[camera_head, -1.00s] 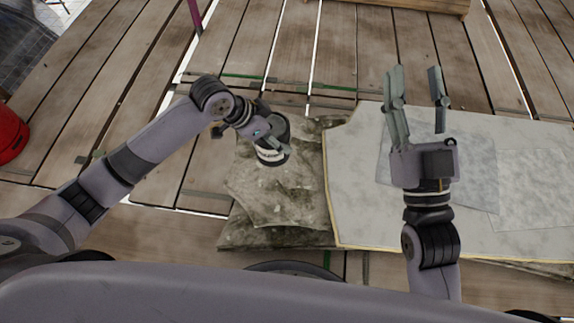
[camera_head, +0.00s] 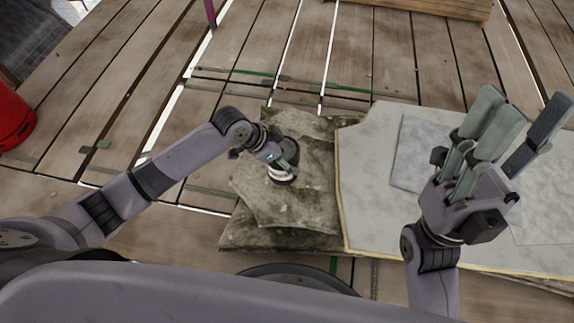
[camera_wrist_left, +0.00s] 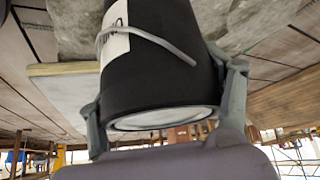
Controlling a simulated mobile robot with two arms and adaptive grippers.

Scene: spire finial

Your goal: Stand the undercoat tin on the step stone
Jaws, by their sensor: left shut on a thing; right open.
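The undercoat tin (camera_head: 282,178) is dark with a pale label and shows over the mossy grey stone slabs, the step stone (camera_head: 288,212), left of centre in the head view. My left gripper (camera_head: 284,160) is shut on the tin and hides part of it. In the left wrist view the tin (camera_wrist_left: 155,75) fills the middle between the two fingers, with a thin wire handle across its side. Whether its base touches the stone cannot be told. My right gripper (camera_head: 515,125) is open and empty at the right, over the pale panel.
A large pale panel (camera_head: 370,185) with a yellowish edge lies right of the stone, with a greyer sheet (camera_head: 412,155) on it. A red container (camera_head: 12,120) stands at the far left. A wooden pallet or crate (camera_head: 430,8) is at the back.

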